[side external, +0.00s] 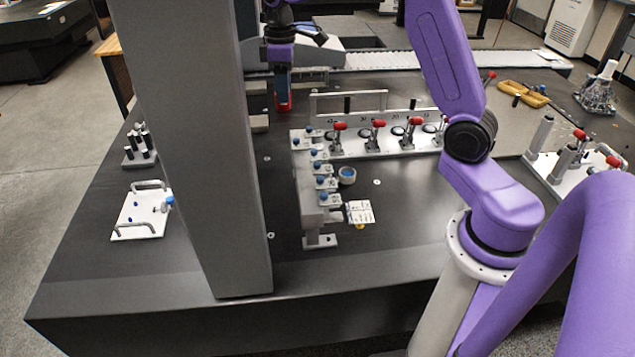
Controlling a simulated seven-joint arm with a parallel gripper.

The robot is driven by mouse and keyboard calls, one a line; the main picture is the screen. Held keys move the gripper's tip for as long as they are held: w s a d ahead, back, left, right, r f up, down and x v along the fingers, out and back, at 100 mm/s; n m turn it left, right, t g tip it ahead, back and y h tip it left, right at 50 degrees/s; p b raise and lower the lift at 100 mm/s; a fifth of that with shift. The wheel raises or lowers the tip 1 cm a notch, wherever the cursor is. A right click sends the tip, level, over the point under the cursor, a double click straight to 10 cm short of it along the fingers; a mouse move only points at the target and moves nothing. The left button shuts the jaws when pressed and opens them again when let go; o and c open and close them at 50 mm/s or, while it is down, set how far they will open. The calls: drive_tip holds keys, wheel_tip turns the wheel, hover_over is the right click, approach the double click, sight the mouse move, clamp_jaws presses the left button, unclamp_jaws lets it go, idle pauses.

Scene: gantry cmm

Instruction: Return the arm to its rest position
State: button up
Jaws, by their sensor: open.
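My purple arm rises from its grey mount at the right and leaves the top edge of the side view. Its end part comes back into view at the top, left of centre, just right of the tall grey column. My gripper (283,102) points down there, dark with red at its tip, above the back part of the dark table (400,245). It is open. The fingers are small and seen edge-on, so the gap between them does not show. I see no object held, but the red part at the tip is too small to make out fully.
The grey column (200,150) stands close left of my gripper. A fixture plate (345,150) with several red-handled clamps lies to its right. A white plate with handles (128,222) lies at left. Another clamp fixture (560,165) stands at right. The table's front strip is clear.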

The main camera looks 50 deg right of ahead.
drive_tip(key=s+a+n, duration=0.1)
drive_tip(key=s+a, duration=0.5)
drive_tip(key=s, duration=0.3)
drive_tip(key=s+a+n, duration=0.2)
drive_tip(key=s+a, duration=0.5)
drive_tip(key=s, duration=0.2)
drive_tip(key=s+d+f+n, duration=0.1)
drive_tip(key=s, duration=0.8)
drive_tip(key=s+d+f+n, duration=0.1)
drive_tip(key=s, duration=0.8)
drive_tip(key=shift+d+f, duration=0.15)
drive_tip(key=shift+f, duration=0.15)
